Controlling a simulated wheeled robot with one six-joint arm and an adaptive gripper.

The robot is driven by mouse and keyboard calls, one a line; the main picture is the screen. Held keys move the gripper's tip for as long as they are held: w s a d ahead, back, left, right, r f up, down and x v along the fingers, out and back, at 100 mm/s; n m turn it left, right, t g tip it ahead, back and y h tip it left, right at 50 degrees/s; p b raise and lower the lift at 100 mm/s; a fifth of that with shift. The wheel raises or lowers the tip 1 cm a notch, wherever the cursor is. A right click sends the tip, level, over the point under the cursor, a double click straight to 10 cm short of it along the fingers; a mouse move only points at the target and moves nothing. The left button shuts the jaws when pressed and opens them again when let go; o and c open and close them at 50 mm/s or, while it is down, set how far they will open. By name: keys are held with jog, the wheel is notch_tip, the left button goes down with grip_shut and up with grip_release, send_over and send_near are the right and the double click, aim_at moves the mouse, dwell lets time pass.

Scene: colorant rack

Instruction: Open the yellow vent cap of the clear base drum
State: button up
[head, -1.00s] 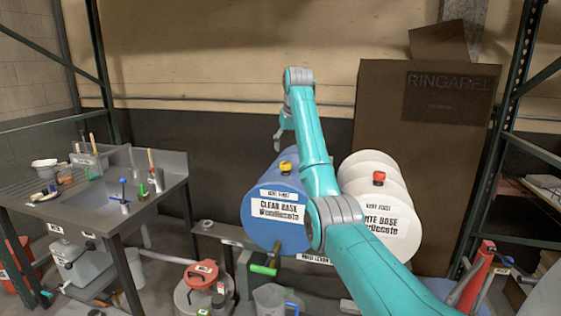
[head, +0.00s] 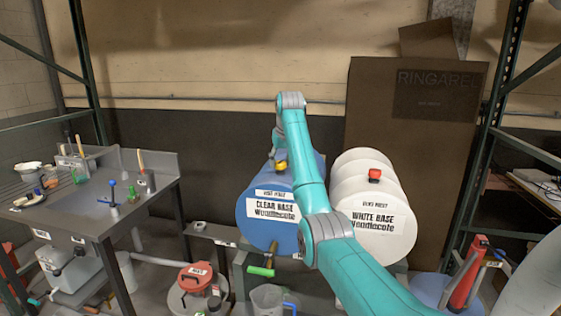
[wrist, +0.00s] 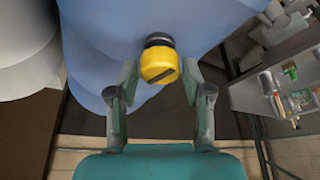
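The clear base drum (head: 267,236) is blue, lies on its side and has a white label on its front. Its yellow vent cap (head: 281,167) sits on top, on a dark neck. In the wrist view the yellow cap (wrist: 158,62) has a dark slot or bar across it. My gripper (wrist: 158,76) is open, one finger on each side of the cap, with visible gaps to both sides. In the head view my gripper is just above and behind the cap, partly hidden by my arm.
The white base drum (head: 372,238) with a red cap (head: 375,174) lies close on the right. A sink bench (head: 95,210) stands at left. A red-lidded container (head: 196,276) and a clear jug (head: 268,298) are low in front. A tall brown panel (head: 400,150) stands behind.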

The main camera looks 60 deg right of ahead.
aim_at(281, 162)
jog(key=c, duration=0.6)
jog(key=shift+n+t+y, duration=0.3)
jog(key=shift+n+y, duration=0.2)
jog(key=shift+n, duration=1)
jog(key=o, duration=1.2)
jog(key=shift+c, duration=0.2)
jog(key=shift+r, duration=0.1)
notch_tip(281, 162, up, 10)
